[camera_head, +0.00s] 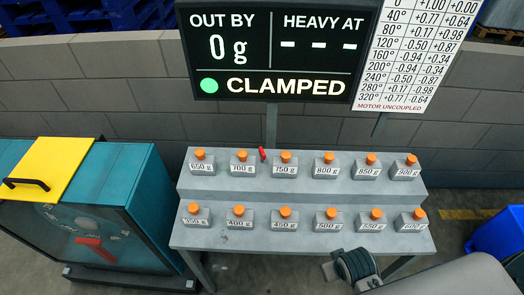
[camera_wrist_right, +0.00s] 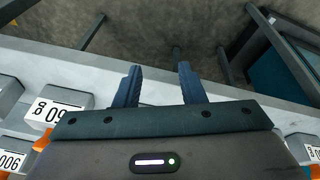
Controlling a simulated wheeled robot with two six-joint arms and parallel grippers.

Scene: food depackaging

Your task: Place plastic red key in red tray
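A small red object (camera_head: 262,154), which looks like the plastic red key, stands on the upper step of the grey weight stand (camera_head: 290,170), between the 700 g and 750 g weights. No red tray shows in either view. My right gripper (camera_head: 336,266) is at the front edge of the stand, below the 500 g weight and well away from the key. In the right wrist view its two fingers (camera_wrist_right: 159,88) are apart with nothing between them. My left gripper is not in view.
Several grey weights with orange knobs (camera_head: 326,158) fill both steps. A teal cabinet (camera_head: 130,185) with a yellow panel (camera_head: 50,165) and a red part (camera_head: 95,248) stands at left. A sign reads CLAMPED (camera_head: 280,86). A blue bin (camera_head: 498,235) is at right.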

